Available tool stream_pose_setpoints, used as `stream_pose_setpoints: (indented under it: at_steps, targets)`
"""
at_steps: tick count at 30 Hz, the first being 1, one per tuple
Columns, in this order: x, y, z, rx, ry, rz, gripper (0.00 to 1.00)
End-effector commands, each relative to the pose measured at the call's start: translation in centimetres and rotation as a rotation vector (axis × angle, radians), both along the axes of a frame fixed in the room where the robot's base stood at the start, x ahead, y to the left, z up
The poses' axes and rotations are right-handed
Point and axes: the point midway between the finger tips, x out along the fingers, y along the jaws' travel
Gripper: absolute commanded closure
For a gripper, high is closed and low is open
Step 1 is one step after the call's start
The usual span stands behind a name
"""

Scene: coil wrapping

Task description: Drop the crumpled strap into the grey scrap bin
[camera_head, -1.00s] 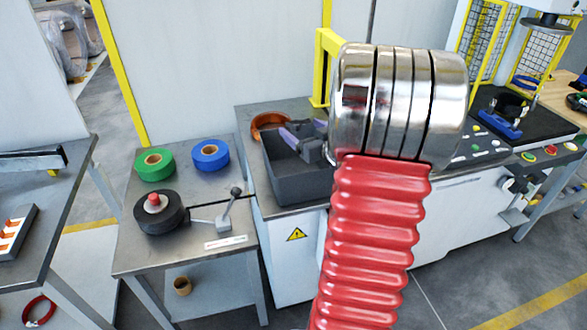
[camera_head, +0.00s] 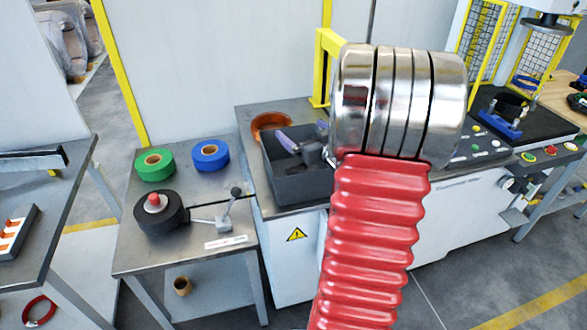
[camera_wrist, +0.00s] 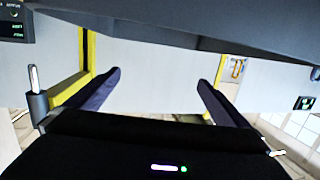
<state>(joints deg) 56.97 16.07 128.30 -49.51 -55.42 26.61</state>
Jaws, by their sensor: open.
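The grey scrap bin (camera_head: 303,187) stands on the machine's bench top in the head view, partly behind my arm. My gripper (camera_head: 301,134) is over the bin, at its opening, with its purple fingers spread apart. In the wrist view my gripper (camera_wrist: 160,77) is open, with nothing between the two fingers. I cannot make out the crumpled strap in either view. The bin's floor is mostly hidden by its front wall and by my gripper.
A copper-coloured ring (camera_head: 270,124) lies just behind the bin. A yellow post (camera_head: 322,68) rises behind it. On the lower table at left are a green roll (camera_head: 154,166), a blue roll (camera_head: 210,156) and a black reel (camera_head: 160,212) with a lever.

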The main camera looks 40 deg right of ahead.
Motion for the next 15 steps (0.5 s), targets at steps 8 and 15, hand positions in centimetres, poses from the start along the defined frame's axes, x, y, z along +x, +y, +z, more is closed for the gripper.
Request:
stream_pose_setpoints:
  at_steps: [8, 15]
  targets:
    - [-2.9, 0.8, 0.5, -0.001, -0.001, -0.003, 0.00]
    - [-6.9, 2.1, 1.1, -0.002, 0.001, -0.005, 0.00]
